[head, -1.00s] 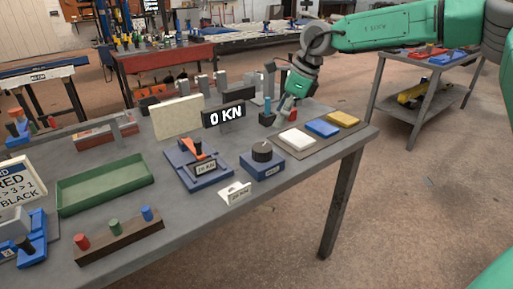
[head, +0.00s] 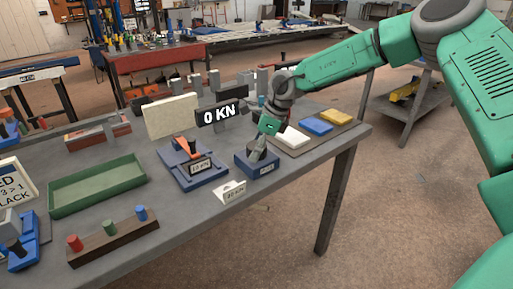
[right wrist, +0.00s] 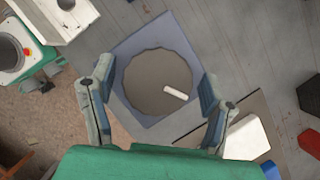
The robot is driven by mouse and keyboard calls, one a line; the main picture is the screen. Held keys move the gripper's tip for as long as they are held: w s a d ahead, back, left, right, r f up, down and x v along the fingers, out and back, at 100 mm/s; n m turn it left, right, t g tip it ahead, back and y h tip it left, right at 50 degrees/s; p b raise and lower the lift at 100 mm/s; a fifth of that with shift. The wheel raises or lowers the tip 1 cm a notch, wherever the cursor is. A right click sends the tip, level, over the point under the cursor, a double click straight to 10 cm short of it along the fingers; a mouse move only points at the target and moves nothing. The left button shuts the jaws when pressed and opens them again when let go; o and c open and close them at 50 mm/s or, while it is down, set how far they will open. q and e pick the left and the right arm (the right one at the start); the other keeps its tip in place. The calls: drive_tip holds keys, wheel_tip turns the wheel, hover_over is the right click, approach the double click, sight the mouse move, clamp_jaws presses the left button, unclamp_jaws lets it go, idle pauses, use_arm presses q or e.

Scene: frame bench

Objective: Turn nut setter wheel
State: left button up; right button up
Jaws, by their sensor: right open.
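The nut setter wheel (head: 267,155) is a dark round knob on a square blue base (head: 246,168), near the front edge of the bench. In the right wrist view the wheel (right wrist: 148,66) shows from above, with a scalloped rim and a short white mark at its lower right. My right gripper (head: 259,146) is over the wheel and partly hides it. Its fingers (right wrist: 157,86) are open, one on each side of the wheel. A gap shows on the left; I cannot tell whether the right finger touches. My left gripper is not in view.
An orange-handled blue fixture (head: 190,178) is left of the wheel. White (head: 292,137), blue (head: 318,125) and yellow (head: 336,116) blocks lie to the right.

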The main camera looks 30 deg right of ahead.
drive_tip(key=shift+a, duration=0.1)
drive_tip(key=c, duration=1.2)
drive_tip(key=shift+o, duration=0.2)
drive_tip(key=shift+r, duration=0.1)
drive_tip(key=shift+r+m+t+h+p, duration=0.1)
drive_tip(key=shift+m+t+h+p, duration=0.25)
drive_tip(key=shift+m+p, duration=0.5)
drive_tip(key=m, duration=0.3)
drive_tip(key=shift+t+h, duration=0.35)
drive_tip(key=m+h, duration=0.1)
drive_tip(key=m, duration=0.1)
drive_tip(key=shift+w+m, duration=0.1)
drive_tip(key=shift+m, duration=0.25)
drive_tip(key=shift+m+h+b, duration=0.9)
drive_tip(key=shift+m+b, duration=0.05)
drive_tip(key=shift+m, duration=1.15)
